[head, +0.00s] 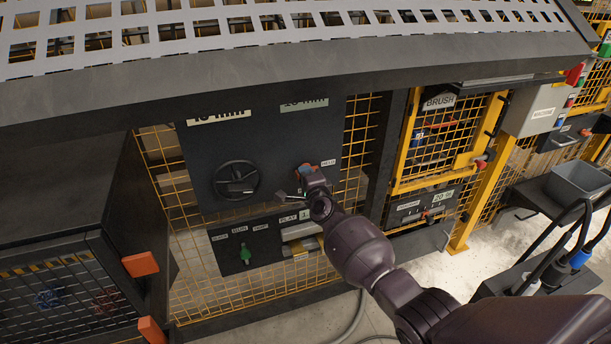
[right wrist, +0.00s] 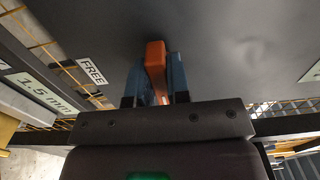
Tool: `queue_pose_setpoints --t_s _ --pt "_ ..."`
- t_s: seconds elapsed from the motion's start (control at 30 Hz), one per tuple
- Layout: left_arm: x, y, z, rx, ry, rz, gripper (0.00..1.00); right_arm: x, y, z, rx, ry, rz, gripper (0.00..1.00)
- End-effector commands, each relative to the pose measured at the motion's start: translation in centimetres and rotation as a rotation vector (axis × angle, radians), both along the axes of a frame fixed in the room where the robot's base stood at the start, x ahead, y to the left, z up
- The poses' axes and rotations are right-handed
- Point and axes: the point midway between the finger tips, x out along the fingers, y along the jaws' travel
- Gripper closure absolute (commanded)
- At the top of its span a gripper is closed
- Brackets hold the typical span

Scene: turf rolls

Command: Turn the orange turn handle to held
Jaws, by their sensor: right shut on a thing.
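The orange turn handle (right wrist: 155,64) stands out from a dark panel (head: 210,150). In the right wrist view it sits between the two blue finger pads of my right gripper (right wrist: 156,82), which is shut on it. In the head view my right arm reaches up to the panel, and my gripper (head: 304,184) hides most of the handle (head: 307,168). A HELD label (head: 328,162) shows just right of the handle. A FREE label (right wrist: 92,70) shows left of it in the right wrist view. My left gripper is in neither view.
A black round handwheel (head: 236,180) is on the same panel, left of my gripper. Below is a switch box with a green knob (head: 245,254). A perforated grey cover (head: 250,50) overhangs above. A yellow-framed mesh gate (head: 440,140) stands to the right.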

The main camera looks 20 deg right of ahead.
Motion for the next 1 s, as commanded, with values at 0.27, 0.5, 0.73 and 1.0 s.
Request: queue_pose_setpoints --t_s 0.27,0.5,0.73,1.0 --pt "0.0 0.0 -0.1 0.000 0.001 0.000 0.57 0.0 0.0 0.0 -0.003 0.001 0.000 0.57" --pt "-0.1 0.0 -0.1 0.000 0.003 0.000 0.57 0.0 0.0 0.0 -0.001 0.000 0.000 0.57" --pt "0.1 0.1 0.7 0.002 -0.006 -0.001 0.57 -1.2 0.0 0.2 0.000 -0.001 0.000 0.57" --pt "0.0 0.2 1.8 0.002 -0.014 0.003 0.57 -5.0 -0.2 0.3 0.001 -0.002 0.000 0.57"
